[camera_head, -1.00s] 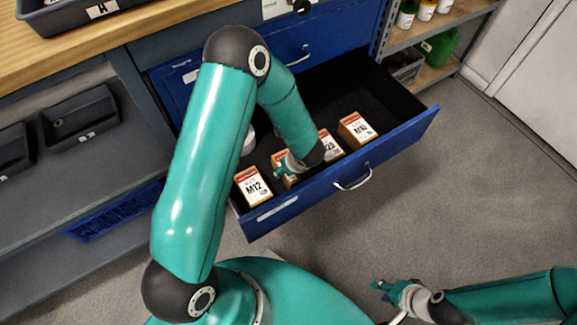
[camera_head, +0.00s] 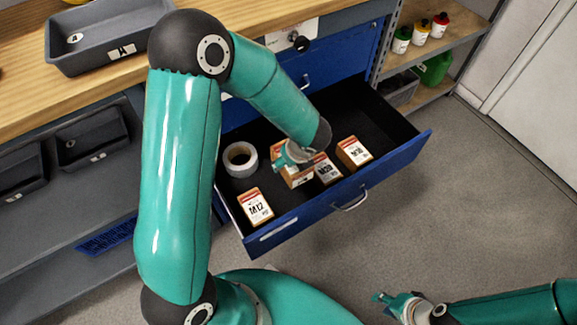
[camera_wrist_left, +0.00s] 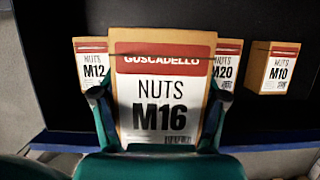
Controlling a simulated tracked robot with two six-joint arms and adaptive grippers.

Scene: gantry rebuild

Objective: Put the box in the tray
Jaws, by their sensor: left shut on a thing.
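My left gripper (camera_head: 290,158) is shut on an orange-and-white M16 nuts box (camera_head: 298,179). In the left wrist view, its fingers grip the two sides of the M16 box (camera_wrist_left: 163,85), label facing the camera. The box looks larger and nearer than its neighbours and seems raised above the drawer floor. A grey tray (camera_head: 82,62) labelled A sits on the wooden workbench at the upper left. My right gripper (camera_head: 386,304) is empty and looks open, low over the floor at the lower right.
The open blue drawer (camera_head: 400,160) also holds an M12 box (camera_head: 255,207), an M20 box (camera_head: 327,170), an M10 box (camera_head: 353,152) and a white tape roll (camera_head: 240,159). Dark bins (camera_head: 92,140) stand on the shelf at left. Bottles (camera_head: 420,32) stand on the right rack.

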